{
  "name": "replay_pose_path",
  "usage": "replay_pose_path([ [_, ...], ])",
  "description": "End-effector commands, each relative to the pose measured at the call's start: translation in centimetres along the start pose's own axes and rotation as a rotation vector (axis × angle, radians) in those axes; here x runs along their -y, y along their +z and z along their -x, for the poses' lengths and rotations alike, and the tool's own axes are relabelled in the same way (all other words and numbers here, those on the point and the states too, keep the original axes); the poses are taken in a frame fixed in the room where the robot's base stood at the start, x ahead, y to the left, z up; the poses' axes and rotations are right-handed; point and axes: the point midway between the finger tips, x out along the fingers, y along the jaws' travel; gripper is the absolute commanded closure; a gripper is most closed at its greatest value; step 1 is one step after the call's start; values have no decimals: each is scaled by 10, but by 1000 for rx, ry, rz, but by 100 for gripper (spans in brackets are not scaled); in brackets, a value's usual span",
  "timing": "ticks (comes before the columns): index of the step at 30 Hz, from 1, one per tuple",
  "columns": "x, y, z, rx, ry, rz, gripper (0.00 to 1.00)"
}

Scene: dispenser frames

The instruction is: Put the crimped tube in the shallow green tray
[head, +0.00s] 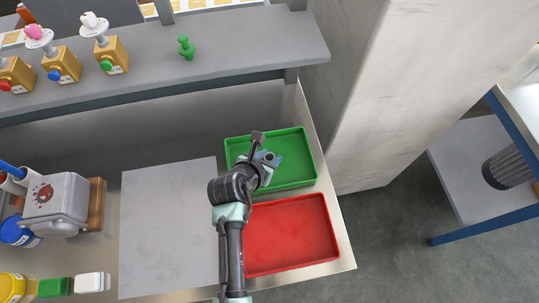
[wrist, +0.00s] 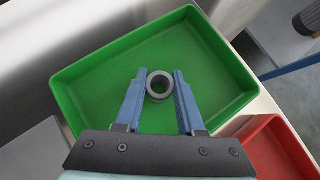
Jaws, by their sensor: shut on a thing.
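The crimped tube (wrist: 150,91) is a short grey ring-shaped piece, seen end-on between the blue fingers of my gripper (wrist: 157,80) in the wrist view. My gripper is shut on it. In the head view my gripper (head: 271,159) is over the green tray, partly behind my own wrist, and the tube is small there. The shallow green tray (wrist: 88,84) is a rectangular, low-walled tray, empty apart from what I hold above it; it also shows in the head view (head: 298,150). I cannot tell how high the tube is above its floor.
A red tray (head: 292,236) lies just in front of the green one. A grey mat (head: 160,225) is to the left. A raised shelf (head: 240,45) with dispensers and a green figure (head: 186,47) runs behind. A pale pillar (head: 375,100) stands close on the right.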

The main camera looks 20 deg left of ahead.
Motion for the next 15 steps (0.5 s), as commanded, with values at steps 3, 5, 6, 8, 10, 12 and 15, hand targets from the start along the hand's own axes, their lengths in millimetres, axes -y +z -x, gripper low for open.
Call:
replay_pose_path([
  [3,0,1,0,2,1,0,100],
  [5,0,1,0,2,1,0,100],
  [6,0,1,0,2,1,0,100],
  [8,0,0,-1,2,0,0,100],
  [10,0,-1,-2,1,0,0,59],
  [12,0,-1,-1,1,0,0,46],
  [15,0,-1,-1,1,0,0,32],
])
